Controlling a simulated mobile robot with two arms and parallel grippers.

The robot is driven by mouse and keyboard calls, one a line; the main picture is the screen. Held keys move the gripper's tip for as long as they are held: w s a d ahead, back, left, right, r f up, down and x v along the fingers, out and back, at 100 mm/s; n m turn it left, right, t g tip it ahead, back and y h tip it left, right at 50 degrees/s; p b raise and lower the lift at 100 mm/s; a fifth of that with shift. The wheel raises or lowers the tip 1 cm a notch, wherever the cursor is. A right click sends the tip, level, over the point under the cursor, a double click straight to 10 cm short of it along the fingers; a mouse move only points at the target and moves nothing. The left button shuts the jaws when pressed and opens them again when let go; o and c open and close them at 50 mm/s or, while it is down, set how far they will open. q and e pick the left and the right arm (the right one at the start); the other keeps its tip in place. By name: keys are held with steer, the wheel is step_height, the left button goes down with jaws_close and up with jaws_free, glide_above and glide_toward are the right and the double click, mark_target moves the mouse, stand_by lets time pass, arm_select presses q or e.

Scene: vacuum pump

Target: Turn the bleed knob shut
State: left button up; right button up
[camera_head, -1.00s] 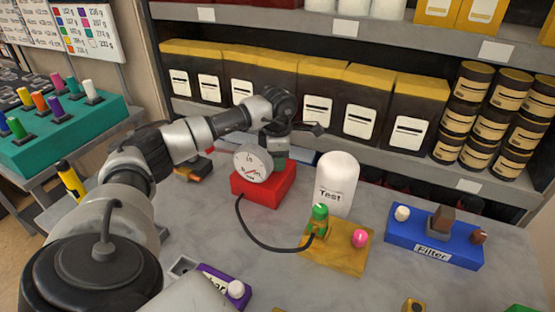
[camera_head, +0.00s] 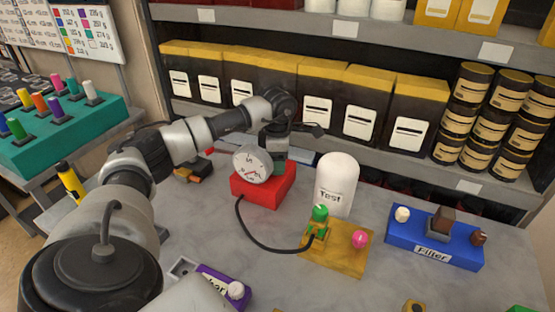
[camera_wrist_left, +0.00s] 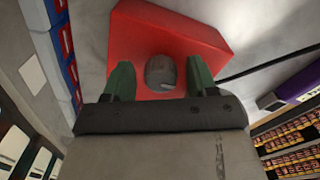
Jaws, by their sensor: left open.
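The red pump box (camera_head: 263,193) stands on the grey table with a round white dial gauge (camera_head: 253,164) at its front. In the left wrist view, a rounded grey part (camera_wrist_left: 160,73), which may be the bleed knob, sits on the red box (camera_wrist_left: 160,28). My left gripper (camera_head: 279,152) is behind the gauge, pointing down at the box, and partly hidden by the gauge. In its wrist view, the two green fingers (camera_wrist_left: 160,80) are open, one on each side of the grey part, with gaps visible. My right gripper is not in view.
A white "Test" dome (camera_head: 337,185) stands to the right. A yellow board (camera_head: 345,262) has green and pink knobs, and a black hose runs from it to the red box. A blue "Filter" tray (camera_head: 400,240) is further right. Shelves with boxes (camera_head: 362,100) rise behind.

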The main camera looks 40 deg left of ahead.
arm_select(q)
step_height(320, 180, up, 11)
steer(key=shift+b, duration=0.45)
steer(key=shift+f, duration=0.1)
stand_by(0.4)
